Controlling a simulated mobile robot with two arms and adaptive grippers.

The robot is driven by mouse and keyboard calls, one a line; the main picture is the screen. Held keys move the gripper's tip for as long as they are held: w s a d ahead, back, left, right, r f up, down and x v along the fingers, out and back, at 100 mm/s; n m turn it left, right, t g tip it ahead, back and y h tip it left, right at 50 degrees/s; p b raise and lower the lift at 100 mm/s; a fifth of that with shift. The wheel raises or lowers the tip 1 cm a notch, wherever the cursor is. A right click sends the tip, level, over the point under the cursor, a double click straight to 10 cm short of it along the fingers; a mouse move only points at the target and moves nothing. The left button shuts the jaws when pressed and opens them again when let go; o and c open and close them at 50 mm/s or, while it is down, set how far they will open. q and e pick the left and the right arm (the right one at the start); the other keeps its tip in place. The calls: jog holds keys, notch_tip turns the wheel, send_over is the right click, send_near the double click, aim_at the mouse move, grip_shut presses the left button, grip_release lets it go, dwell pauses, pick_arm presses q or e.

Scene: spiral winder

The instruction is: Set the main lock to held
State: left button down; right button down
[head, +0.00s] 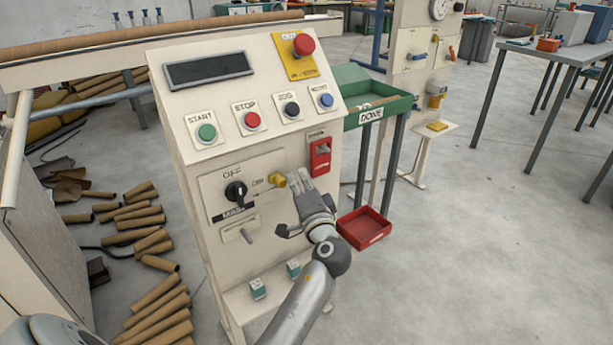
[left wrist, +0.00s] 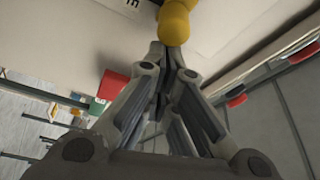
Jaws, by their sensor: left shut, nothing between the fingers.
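The cream control panel (head: 225,175) carries a black rotary switch (head: 235,192) with OFF above it and a dark MAIN label below. A small yellow part (head: 277,180), which may be the lock, sticks out to the right of the switch. My left gripper (head: 294,179) is shut and empty, its fingertips at this yellow part's right side. In the left wrist view the yellow part (left wrist: 173,22) is right beyond the closed fingertips (left wrist: 170,48); whether they touch it I cannot tell. My right gripper is not in view.
START (head: 206,132), STOP (head: 252,120) and other buttons sit above. A red emergency stop (head: 304,44) is at top right, and a red switch (head: 321,156) is close to my gripper. Cardboard tubes (head: 140,220) lie on the left floor; a red tray (head: 364,228) stands at right.

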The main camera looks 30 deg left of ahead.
aim_at(278, 181)
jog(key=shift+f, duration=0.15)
pick_arm(q)
jog(key=shift+s, duration=0.1)
